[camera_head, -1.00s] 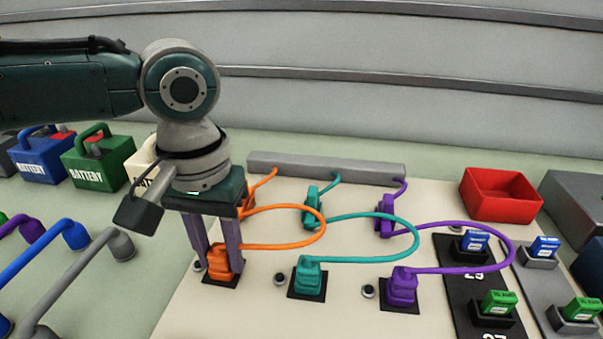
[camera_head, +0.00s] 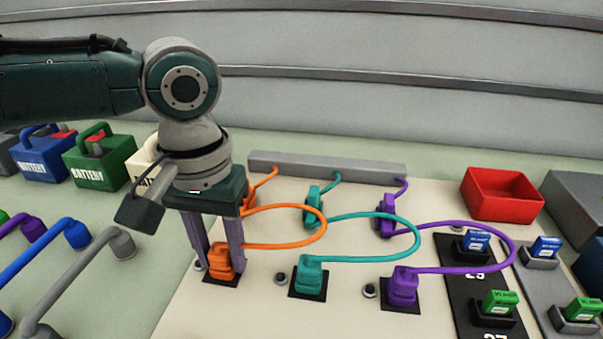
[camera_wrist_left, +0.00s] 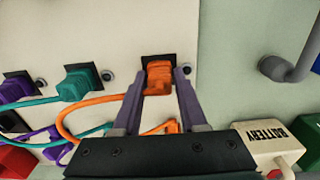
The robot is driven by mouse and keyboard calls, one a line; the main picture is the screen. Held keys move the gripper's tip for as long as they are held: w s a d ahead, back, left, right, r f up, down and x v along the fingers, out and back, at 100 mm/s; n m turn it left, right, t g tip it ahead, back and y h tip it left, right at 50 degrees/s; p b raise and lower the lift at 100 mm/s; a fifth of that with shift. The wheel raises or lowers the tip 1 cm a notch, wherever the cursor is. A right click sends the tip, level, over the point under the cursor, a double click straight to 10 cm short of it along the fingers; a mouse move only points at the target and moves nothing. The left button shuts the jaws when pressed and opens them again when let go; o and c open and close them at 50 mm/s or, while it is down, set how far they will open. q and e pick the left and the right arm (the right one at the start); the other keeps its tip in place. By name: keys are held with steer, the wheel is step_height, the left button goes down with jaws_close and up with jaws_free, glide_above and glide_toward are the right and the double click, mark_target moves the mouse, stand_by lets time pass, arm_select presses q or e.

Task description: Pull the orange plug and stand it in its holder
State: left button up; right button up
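The orange plug (camera_head: 220,262) sits upright on a black square plate at the front left of the cream board; it also shows in the left wrist view (camera_wrist_left: 159,78). An orange cable (camera_head: 300,242) loops from it towards a second orange connector (camera_head: 249,203) behind, partly hidden by my gripper. My left gripper (camera_head: 222,250) points down with one finger on each side of the front plug; in the left wrist view the fingers (camera_wrist_left: 159,82) appear to touch its sides. I cannot tell which part is the holder. My right gripper is out of view.
A teal plug (camera_head: 309,276) and a purple plug (camera_head: 402,287) stand to the right, with looping cables. Small round fittings (camera_head: 281,279) sit beside the plugs. A grey bar (camera_head: 325,166) runs behind. A red bin (camera_head: 500,194) and battery boxes (camera_head: 98,162) flank the area.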

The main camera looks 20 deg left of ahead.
mark_target(219, 249)
arm_select(q)
steer(key=o, duration=0.9)
steer(key=shift+c, duration=0.2)
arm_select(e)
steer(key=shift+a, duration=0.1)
arm_select(q)
steer(key=shift+r, duration=0.1)
step_height(219, 249, up, 10)
steer(key=shift+f+p, duration=0.1)
steer(key=shift+p, duration=0.95)
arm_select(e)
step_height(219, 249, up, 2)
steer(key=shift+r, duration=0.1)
